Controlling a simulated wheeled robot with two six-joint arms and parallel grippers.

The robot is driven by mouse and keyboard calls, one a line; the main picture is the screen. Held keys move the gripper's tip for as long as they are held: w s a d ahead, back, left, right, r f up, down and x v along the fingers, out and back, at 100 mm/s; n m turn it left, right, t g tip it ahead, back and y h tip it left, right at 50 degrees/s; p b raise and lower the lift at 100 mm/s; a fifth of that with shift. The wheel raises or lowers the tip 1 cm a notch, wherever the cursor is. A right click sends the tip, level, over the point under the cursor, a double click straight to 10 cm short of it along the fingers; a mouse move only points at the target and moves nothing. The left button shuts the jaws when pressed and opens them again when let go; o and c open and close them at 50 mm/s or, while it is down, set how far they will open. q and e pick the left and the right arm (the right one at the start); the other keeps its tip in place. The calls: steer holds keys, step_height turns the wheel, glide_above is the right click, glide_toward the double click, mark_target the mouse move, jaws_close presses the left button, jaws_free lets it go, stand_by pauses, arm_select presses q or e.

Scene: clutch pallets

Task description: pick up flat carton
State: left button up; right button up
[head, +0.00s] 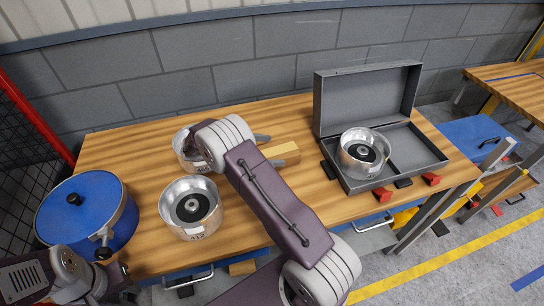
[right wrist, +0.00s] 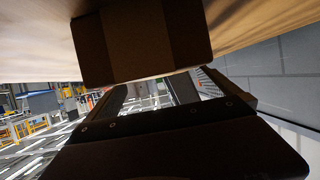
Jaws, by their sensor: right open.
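The flat carton (head: 284,152), a small light-brown box, lies on the wooden table between a metal drum and the open grey case. My right gripper (head: 268,150) is open at the carton's left end, one finger towards the far side and one towards the near side. In the right wrist view the carton (right wrist: 140,42) looms dark and close past the fingertips (right wrist: 148,92). Whether the fingers touch it I cannot tell. My left gripper (head: 127,284) is at the lower left by the table's front edge; its jaws are unclear.
A blue lidded pot (head: 86,212) stands at the left. A metal drum (head: 190,207) stands in front of another drum (head: 185,150), partly hidden by my arm. The open grey case (head: 330,100) holds a third drum (head: 363,153). Red blocks (head: 381,194) lie at its front.

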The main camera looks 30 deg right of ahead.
mark_target(279, 150)
steer(key=x, duration=0.4)
steer(key=shift+p, duration=0.4)
steer(key=shift+d+f, duration=0.2)
steer(key=shift+d, duration=0.2)
steer(key=shift+a, duration=0.1)
steer(key=c, duration=1.5)
steer(key=shift+r, duration=0.65)
step_height(279, 150, up, 3)
steer(key=shift+s+r+b, duration=0.1)
steer(key=shift+s+b, duration=0.05)
steer(key=shift+b, duration=0.2)
steer(key=s+r+b, duration=0.1)
steer(key=s+r, duration=0.5)
steer(key=s, duration=0.5)
steer(key=shift+s+r, duration=0.25)
steer(key=shift+r, duration=0.05)
